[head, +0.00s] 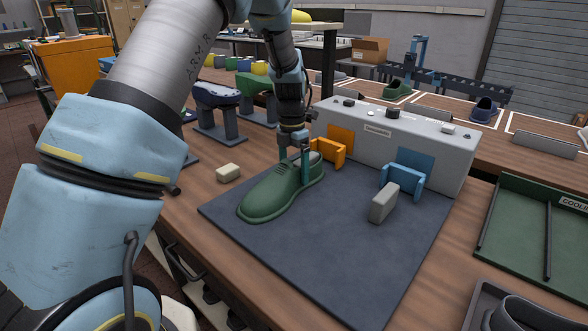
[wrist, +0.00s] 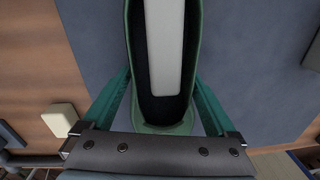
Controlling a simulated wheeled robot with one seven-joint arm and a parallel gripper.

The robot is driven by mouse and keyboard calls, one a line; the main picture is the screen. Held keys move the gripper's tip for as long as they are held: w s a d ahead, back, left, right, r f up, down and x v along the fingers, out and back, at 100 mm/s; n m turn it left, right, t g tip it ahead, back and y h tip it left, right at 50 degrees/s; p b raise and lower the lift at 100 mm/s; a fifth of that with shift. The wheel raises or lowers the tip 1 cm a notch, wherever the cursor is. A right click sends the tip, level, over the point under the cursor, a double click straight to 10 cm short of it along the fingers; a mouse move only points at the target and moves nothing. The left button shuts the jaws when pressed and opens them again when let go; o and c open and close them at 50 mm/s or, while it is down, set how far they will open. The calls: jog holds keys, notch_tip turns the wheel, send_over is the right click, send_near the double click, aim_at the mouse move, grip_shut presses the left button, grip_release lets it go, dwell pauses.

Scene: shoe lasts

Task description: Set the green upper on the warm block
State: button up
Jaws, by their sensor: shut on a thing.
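The green upper (head: 275,193) is a low shoe with its toe toward the lower left, over the dark mat. My gripper (head: 303,168) is shut on its heel end, one teal finger on each outer side. In the wrist view the green upper (wrist: 196,60) fills the middle between the fingers, with a pale strip inside its dark opening. I cannot tell whether its sole touches the mat. An orange block (head: 328,152) with a bracket shape stands at the grey unit's front, just behind the heel. A blue block (head: 402,180) of like shape is further right.
The grey unit (head: 440,150) with knobs lines the back of the dark mat (head: 330,255). A small grey block (head: 384,203) stands on the mat; a cream block (head: 228,173) lies left. Shoe lasts on stands (head: 216,100) are behind. The mat's front is clear.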

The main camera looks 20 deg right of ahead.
jog(key=o, duration=1.1)
jog(key=r, duration=0.3)
jog(key=r+b, duration=0.1)
jog(key=r, duration=0.3)
jog(key=r+b, duration=0.1)
jog(key=r, duration=0.2)
jog(key=shift+w+a+r, duration=0.1)
jog(key=shift+w+r, duration=0.2)
jog(key=shift+r, duration=0.1)
jog(key=s+a+f+m, duration=0.2)
jog(key=a+m, duration=0.8)
jog(key=a, duration=0.8)
jog(key=s+a+f+m, duration=0.1)
jog(key=s+a+m, duration=0.2)
jog(key=a+m, duration=0.1)
jog(key=s+a+f+m+t, duration=0.1)
jog(key=s+a+m, duration=0.3)
jog(key=a, duration=0.1)
jog(key=s+a+f+m+t, duration=0.1)
jog(key=s+a+m, duration=0.2)
jog(key=a+m, duration=0.2)
jog(key=shift+s+a, duration=0.25)
jog(key=shift+s, duration=0.15)
